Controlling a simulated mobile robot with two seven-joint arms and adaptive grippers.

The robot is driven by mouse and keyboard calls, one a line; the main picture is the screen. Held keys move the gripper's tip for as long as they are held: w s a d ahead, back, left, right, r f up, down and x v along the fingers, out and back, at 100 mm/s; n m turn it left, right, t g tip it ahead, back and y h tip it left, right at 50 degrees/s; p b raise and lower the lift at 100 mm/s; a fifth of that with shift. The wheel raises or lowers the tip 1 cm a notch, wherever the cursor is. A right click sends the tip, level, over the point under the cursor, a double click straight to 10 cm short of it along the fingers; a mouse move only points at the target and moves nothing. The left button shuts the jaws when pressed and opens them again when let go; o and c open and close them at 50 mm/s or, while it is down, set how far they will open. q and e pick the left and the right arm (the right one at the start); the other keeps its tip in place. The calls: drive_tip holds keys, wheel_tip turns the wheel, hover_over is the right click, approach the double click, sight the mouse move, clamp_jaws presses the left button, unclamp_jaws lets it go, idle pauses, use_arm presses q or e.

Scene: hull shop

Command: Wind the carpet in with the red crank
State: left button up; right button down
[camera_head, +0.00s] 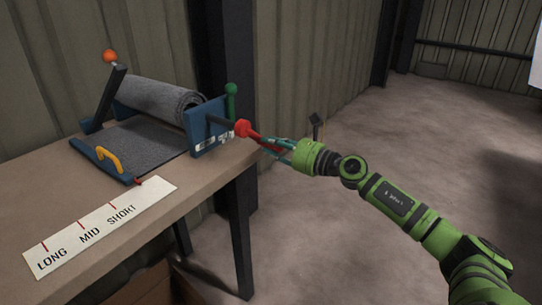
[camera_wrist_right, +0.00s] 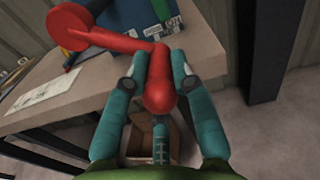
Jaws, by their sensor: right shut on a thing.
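The grey carpet (camera_head: 158,98) is partly wound on a roller in a blue frame on the workbench, and its flat part (camera_head: 128,142) lies in front. A blue bar with a yellow handle (camera_head: 108,160) sits at its front edge. The red crank (camera_head: 243,129) is on the frame's right side; its hub and arm show in the right wrist view (camera_wrist_right: 128,41). My right gripper (camera_head: 279,149) is shut on the crank's red handle, which shows between its fingers (camera_wrist_right: 160,90). The left gripper is not in view.
A white scale (camera_head: 100,226) marked LONG, MID and SHORT lies on the workbench (camera_head: 60,180); a red pointer is near its SHORT end. An orange-knobbed lever (camera_head: 110,57) and a green-knobbed lever (camera_head: 231,89) stand on the frame. An open box (camera_head: 150,287) is below. The floor right is clear.

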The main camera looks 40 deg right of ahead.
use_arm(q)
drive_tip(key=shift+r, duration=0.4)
use_arm(e)
drive_tip(key=shift+w+d+r+n, duration=0.1)
drive_tip(key=shift+d+r+n, duration=0.15)
drive_tip(key=shift+n, duration=0.05)
drive_tip(key=c, duration=1.1)
unclamp_jaws()
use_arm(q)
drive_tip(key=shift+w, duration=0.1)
use_arm(e)
drive_tip(key=shift+o, duration=0.2)
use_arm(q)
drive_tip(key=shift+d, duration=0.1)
use_arm(e)
drive_tip(key=shift+f, duration=0.1)
drive_tip(key=shift+s+d, duration=0.15)
drive_tip(key=shift+s, duration=0.35)
drive_tip(key=v, duration=1.1)
